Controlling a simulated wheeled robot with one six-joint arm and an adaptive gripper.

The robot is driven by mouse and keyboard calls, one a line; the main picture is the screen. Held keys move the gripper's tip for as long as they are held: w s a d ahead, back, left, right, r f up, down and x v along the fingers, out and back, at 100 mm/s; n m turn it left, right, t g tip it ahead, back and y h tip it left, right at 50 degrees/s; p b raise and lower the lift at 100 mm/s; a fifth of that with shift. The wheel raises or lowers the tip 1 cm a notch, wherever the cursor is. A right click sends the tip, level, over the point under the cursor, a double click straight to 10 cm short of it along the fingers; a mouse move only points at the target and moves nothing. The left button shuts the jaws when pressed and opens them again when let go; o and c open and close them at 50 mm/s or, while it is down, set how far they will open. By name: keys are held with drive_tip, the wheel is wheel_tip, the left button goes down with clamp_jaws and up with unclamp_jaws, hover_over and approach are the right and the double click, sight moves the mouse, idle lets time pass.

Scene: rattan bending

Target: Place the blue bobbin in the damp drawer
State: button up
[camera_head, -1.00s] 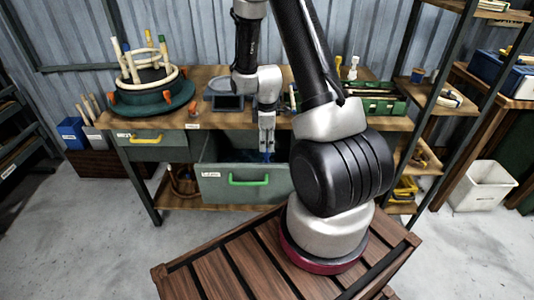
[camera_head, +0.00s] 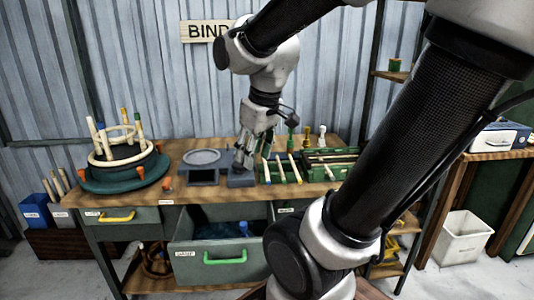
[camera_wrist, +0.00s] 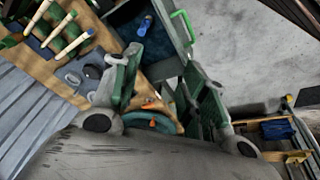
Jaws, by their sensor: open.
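The blue bobbin (camera_head: 243,228) stands inside the pulled-out drawer with the green handle (camera_head: 222,259), towards its right side. It also shows in the wrist view (camera_wrist: 144,26), on the drawer's dark blue bottom. The label on this drawer's front is too small to read surely. My gripper (camera_head: 243,152) is open and empty, above the bench top and behind the drawer, apart from the bobbin. In the wrist view its two green-padded fingers (camera_wrist: 166,88) are spread wide with nothing held between them.
A closed drawer with a yellow handle (camera_head: 117,215) is at the left. The bench holds a round green form with pale rods (camera_head: 123,172), a grey plate (camera_head: 201,157), and a green tray (camera_head: 330,163). A white bin (camera_head: 462,238) stands on the floor at right.

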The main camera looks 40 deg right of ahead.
drive_tip(key=s+r+m, duration=0.2)
drive_tip(key=s, duration=0.4)
drive_tip(key=shift+a+t, duration=0.4)
idle(0.8)
